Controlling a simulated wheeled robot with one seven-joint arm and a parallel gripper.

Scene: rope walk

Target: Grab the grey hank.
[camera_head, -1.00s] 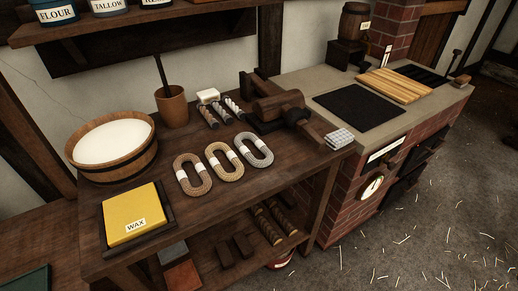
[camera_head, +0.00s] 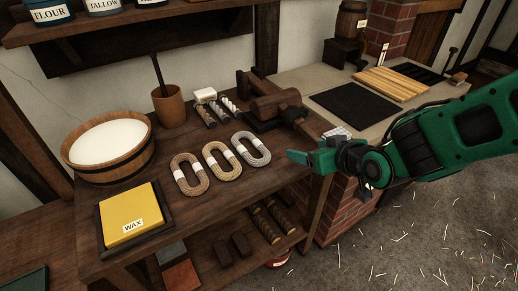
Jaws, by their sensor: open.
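The grey hank (camera_head: 251,149) is an oval coil with a white band, lying flat on the dark wooden table (camera_head: 150,235). It is the rightmost of three hanks; a tan hank (camera_head: 223,161) and a brown hank (camera_head: 190,174) lie to its left. My green gripper (camera_head: 305,160) is to the right of the grey hank, over the table's right edge and apart from the hank. It is open and holds nothing. One finger points left; the other is hard to make out.
A yellow wax block (camera_head: 128,214) on a dark tray and a wooden tub (camera_head: 108,149) stand at left. A wooden clamp-like device (camera_head: 275,107) stands behind the grey hank. A brick stove (camera_head: 335,210) stands at right. A shelf (camera_head: 130,17) overhangs the back.

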